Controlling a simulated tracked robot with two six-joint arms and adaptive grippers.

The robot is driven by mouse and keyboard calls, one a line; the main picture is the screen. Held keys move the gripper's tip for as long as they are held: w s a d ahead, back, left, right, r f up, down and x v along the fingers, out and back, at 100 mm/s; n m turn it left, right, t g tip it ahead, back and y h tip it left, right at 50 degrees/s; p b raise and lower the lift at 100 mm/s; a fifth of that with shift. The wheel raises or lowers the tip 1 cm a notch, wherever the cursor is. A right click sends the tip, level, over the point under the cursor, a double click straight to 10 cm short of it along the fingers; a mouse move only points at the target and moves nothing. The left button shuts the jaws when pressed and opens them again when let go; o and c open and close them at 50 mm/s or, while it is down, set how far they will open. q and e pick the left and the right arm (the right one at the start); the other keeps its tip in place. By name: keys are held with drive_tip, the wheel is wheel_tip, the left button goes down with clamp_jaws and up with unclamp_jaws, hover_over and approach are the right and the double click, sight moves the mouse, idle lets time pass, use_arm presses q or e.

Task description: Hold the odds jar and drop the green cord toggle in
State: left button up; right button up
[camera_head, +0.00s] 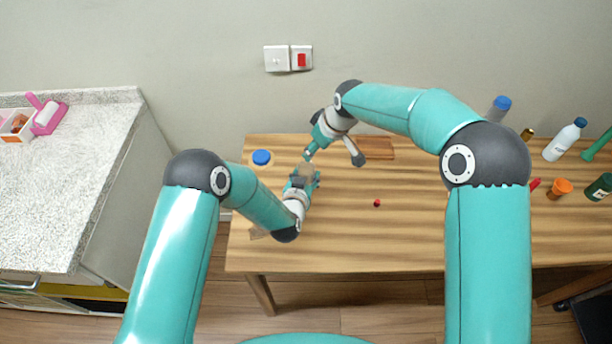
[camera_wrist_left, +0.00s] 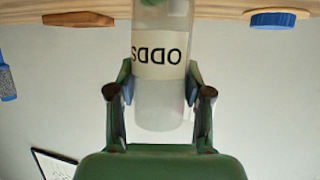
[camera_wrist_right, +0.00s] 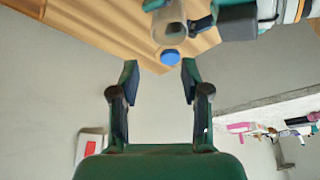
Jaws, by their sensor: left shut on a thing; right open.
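The clear odds jar (camera_wrist_left: 160,105), with a white ODDS label, stands between the fingers of my left gripper (camera_wrist_left: 160,105), which is shut on it. In the head view, the jar (camera_head: 306,170) is partly hidden by that gripper (camera_head: 304,181). A small green patch (camera_wrist_left: 151,3) shows through the jar's lower end in the left wrist view; it may be the green cord toggle, but its shape is unclear. My right gripper (camera_wrist_right: 160,82) is open and empty. In the head view, it is just above and behind the jar (camera_head: 311,151).
A blue lid (camera_head: 261,157) lies left of the jar on the wooden table (camera_head: 400,245). A brown board (camera_head: 376,147) lies at the back, and a small red piece (camera_head: 377,203) lies mid-table. A white bottle (camera_head: 564,140) and an orange pot (camera_head: 559,188) stand at the right.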

drive_tip(key=v, duration=1.1)
idle(0.4)
use_arm(q)
drive_tip(key=o, duration=1.2)
drive_tip(key=shift+o, duration=0.2)
